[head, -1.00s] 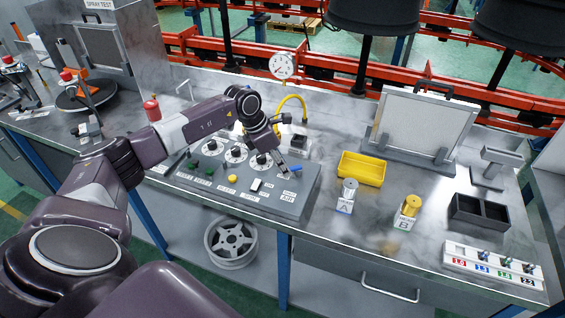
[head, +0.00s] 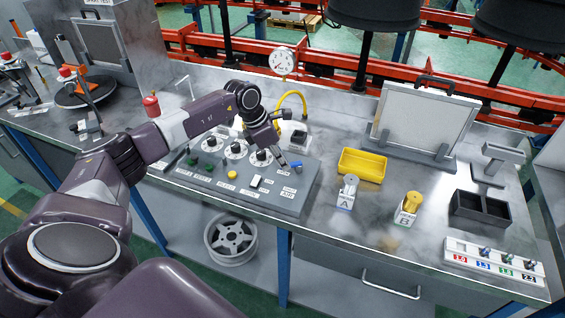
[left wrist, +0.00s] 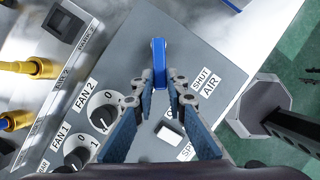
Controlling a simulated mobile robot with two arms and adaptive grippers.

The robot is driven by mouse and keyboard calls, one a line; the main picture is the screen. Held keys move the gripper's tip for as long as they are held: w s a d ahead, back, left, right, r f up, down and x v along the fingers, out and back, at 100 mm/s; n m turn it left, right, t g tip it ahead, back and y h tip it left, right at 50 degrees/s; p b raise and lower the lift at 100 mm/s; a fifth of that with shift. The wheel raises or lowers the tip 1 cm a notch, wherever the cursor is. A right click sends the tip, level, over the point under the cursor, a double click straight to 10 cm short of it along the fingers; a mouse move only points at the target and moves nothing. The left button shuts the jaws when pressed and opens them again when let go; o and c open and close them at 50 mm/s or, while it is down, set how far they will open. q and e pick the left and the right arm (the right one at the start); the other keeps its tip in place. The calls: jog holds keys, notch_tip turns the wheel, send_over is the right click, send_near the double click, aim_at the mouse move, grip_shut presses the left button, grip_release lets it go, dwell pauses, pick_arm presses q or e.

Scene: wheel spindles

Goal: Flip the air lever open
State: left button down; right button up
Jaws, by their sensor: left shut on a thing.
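The air lever (head: 296,165) is a small blue handle at the right end of the grey control panel (head: 312,178). In the left wrist view the blue lever (left wrist: 159,62) stands between the tips of my left gripper (left wrist: 163,82), beside the white SHUT and AIR labels (left wrist: 207,83). In the head view my left gripper (head: 287,164) reaches down to the lever from the left. It is shut on the lever, and its fingers partly cover the lever's lower part. My right gripper is not in view.
Fan dials (head: 236,149) and several small buttons sit left of the lever. A yellow hose (head: 294,97) rises behind. A yellow tray (head: 362,166) and spindle stands A (head: 346,194) and B (head: 408,209) stand to the right. The bench is clear between panel and tray.

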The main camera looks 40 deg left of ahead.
pick_arm(q)
jog(key=w+m+b, duration=0.1)
jog(key=m+b, duration=0.1)
jog(key=b, duration=0.1)
jog(key=a+m+g+h+b, duration=0.1)
jog(key=m+b, duration=0.1)
jog(key=shift+w+a+f+b, duration=0.1)
jog(key=shift+w+a+b, duration=0.05)
jog(key=shift+w+b, duration=0.25)
jog(key=shift+w+a+r+m+g+h+b, duration=0.15)
jog(key=shift+w+m+g+b, duration=0.2)
jog(key=shift+m+b, duration=0.45)
jog(key=shift+w+a+r+m+g+h+b, duration=0.15)
jog(key=shift+w+m+g+b, duration=0.2)
jog(key=shift+m+b, duration=0.45)
jog(key=shift+f+m, duration=0.1)
jog(key=shift+m, duration=0.2)
jog(key=c, duration=1.9)
grip_release()
jog(key=shift+c, duration=0.2)
jog(key=v, duration=1.2)
